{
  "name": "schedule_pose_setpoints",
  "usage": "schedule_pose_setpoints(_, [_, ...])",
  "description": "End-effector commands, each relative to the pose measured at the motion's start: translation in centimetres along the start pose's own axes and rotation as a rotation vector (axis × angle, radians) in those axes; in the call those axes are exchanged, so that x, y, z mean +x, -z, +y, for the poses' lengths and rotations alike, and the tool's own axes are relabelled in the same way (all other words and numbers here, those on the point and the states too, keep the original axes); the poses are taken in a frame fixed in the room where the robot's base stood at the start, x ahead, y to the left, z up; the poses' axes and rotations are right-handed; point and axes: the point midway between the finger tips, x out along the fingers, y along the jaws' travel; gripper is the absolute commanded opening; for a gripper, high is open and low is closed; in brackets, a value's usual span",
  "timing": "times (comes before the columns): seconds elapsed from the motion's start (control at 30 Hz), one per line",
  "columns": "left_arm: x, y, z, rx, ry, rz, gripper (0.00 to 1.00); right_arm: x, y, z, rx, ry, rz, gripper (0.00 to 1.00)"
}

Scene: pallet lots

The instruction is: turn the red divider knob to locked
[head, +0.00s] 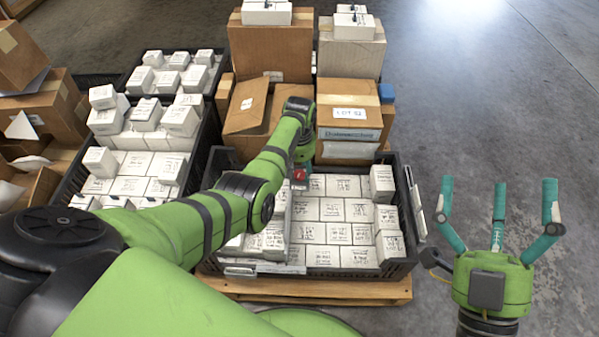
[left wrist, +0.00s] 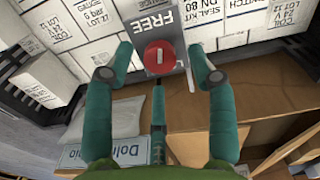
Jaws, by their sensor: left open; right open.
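The red divider knob (left wrist: 160,57) is round with a pale slot mark and sits on a grey plate (left wrist: 152,22) reading "FREE". In the head view the knob (head: 299,175) shows small, at the back of the black crate (head: 400,272), just below my left gripper. In the left wrist view my left gripper (left wrist: 160,68) is open, with teal fingers either side of the knob and a third below it; I cannot tell whether they touch it. My right gripper (head: 500,215) is open and empty over the floor at the right. Its fingers point up in the picture.
White labelled boxes (head: 325,210) fill the crate, which stands on a wooden pallet (head: 330,291). Cardboard boxes (head: 348,112) stand behind it, and another crate of white boxes (head: 130,165) stands to the left. The grey floor (head: 500,110) at the right is clear.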

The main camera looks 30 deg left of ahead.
Motion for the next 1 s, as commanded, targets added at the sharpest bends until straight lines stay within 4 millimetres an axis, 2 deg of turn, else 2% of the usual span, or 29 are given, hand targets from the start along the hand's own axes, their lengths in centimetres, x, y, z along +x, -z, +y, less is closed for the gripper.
schedule_pose_setpoints(0.1, [0.8,0.0,0.0,-0.001,0.000,0.000,0.56,-0.3,2.1,-0.6,0.004,0.013,0.116,1.00])
schedule_pose_setpoints(0.3, [1.4,0.0,0.0,-0.001,0.000,0.001,0.56,-0.8,4.7,-1.1,0.007,0.027,0.249,1.00])
schedule_pose_setpoints(0.5, [1.5,0.0,0.0,0.000,0.000,0.001,0.56,-1.1,5.6,-1.3,0.009,0.031,0.296,1.00])
schedule_pose_setpoints(0.7, [1.5,0.0,0.0,0.000,0.000,0.000,0.56,-1.1,5.7,-1.3,0.009,0.031,0.297,1.00])
schedule_pose_setpoints(0.73, [1.5,0.0,0.0,0.000,0.000,0.000,0.52,-1.1,5.7,-1.3,0.009,0.031,0.297,1.00])
schedule_pose_setpoints(0.87, [1.5,0.0,0.0,0.000,0.000,0.000,0.00,-1.1,5.7,-1.3,0.009,0.031,0.296,1.00])
schedule_pose_setpoints(1.0, [1.5,0.0,0.0,0.000,0.000,0.000,0.00,-1.1,5.7,-1.3,0.009,0.031,0.296,1.00])
